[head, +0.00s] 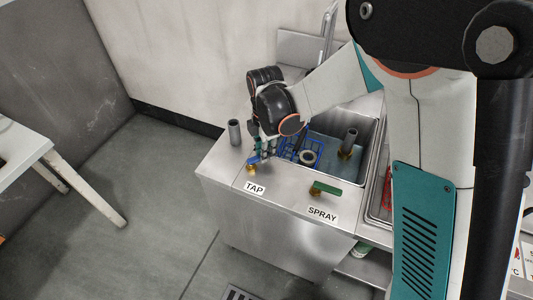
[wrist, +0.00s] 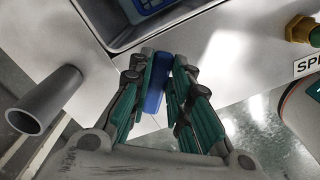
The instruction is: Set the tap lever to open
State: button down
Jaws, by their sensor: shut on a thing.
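The tap lever (head: 253,160) is a blue handle on a brass fitting, beside the TAP label (head: 254,187) on the steel counter. In the wrist view the blue lever (wrist: 155,84) stands between my gripper's teal-sided fingers. My gripper (head: 264,147) reaches down over it from above in the head view. The gripper (wrist: 160,75) is shut on the lever, with a finger on each side. The fingers partly cover the lever, and its base is hidden in the wrist view.
A green-handled spray lever (head: 325,187) sits to the right, by the SPRAY label (head: 322,214). A grey upright tube (head: 234,132) stands left of my gripper. Behind is a sink basin (head: 362,125) holding a blue rack and a grey ring (head: 308,157).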

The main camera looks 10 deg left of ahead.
jog(key=n, duration=0.2)
jog(key=w+a+n, duration=0.1)
jog(key=n, duration=0.1)
jog(key=shift+w+a+n, duration=0.2)
jog(key=shift+n, duration=0.1)
jog(key=shift+w+a+n, duration=0.15)
jog(key=shift+a+n, duration=0.2)
jog(key=shift+n, duration=0.5)
jog(key=shift+w+a+n, duration=0.15)
jog(key=shift+a+n, duration=0.15)
jog(key=shift+n, duration=0.55)
jog(key=c, duration=1.5)
grip_release()
jog(key=shift+a, duration=0.1)
jog(key=shift+r, duration=0.1)
notch_tip(320, 180, up, 12)
jog(key=shift+f, duration=0.1)
